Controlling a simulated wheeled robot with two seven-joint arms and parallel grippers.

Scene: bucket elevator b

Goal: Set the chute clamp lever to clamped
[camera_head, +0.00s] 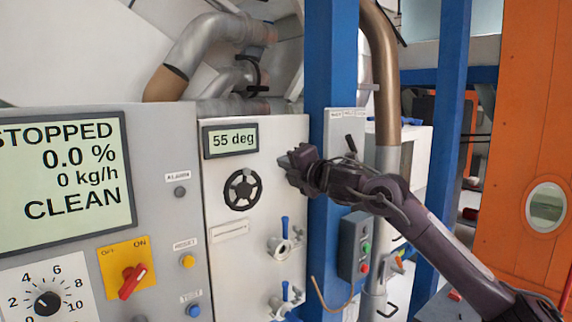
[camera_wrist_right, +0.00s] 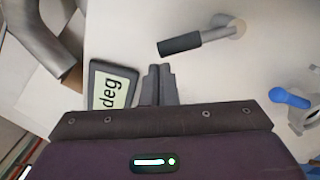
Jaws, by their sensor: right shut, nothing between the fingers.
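A lever with a black cylindrical grip (camera_wrist_right: 180,44) and a metal hub shows on a pale panel in the right wrist view. Its grip points left and slightly down there. In the head view I cannot pick it out; my right gripper may hide it. A small black handle (camera_head: 351,143) on a labelled plate also shows in the head view; I cannot tell which one is the chute clamp lever. My right gripper (camera_head: 290,160) is shut and empty in front of the cabinet. Its fingers (camera_wrist_right: 158,78) appear apart from the lever. My left gripper is out of view.
The "55 deg" display (camera_head: 230,140) and a black handwheel (camera_head: 242,189) are left of my right gripper. Blue-handled valves (camera_head: 284,228) sit below it. A blue post (camera_head: 330,60) and a grey button box (camera_head: 355,248) stand close to my right arm.

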